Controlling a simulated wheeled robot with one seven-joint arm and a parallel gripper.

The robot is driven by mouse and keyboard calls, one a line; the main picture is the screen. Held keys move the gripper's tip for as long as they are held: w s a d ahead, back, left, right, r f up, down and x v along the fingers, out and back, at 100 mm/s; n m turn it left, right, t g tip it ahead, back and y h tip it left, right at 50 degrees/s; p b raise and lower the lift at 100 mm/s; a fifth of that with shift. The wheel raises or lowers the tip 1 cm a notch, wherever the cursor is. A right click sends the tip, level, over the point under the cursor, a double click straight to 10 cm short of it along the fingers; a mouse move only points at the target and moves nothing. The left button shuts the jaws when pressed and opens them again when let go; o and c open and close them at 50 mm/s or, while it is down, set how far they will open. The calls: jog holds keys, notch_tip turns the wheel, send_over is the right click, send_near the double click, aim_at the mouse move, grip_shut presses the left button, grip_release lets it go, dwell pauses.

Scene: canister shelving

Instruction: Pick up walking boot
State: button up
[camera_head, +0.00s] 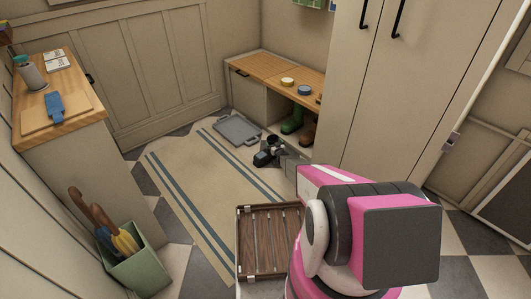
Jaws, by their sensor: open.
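A brown boot (308,131), which looks like the walking boot, stands on the floor in the open space under the wooden-topped bench. A green boot (292,121) stands to its left. The brown boot's right side is hidden by the tall cabinet. My gripper (266,151) is open and looks empty. In the picture it is left of and below the boots, near the right edge of the rug, and appears apart from them. Its fingertips are small and dark, so their exact height is hard to tell.
A grey tray (238,130) lies on the floor left of the boots. A slatted wooden rack (270,243) is at the front, beside the striped rug (190,187). The tall cabinet (405,100) blocks the right. A green bin (140,272) stands front left. The rug is clear.

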jog(key=shift+w, duration=0.1)
jog(key=shift+r, duration=0.15)
jog(key=c, duration=1.5)
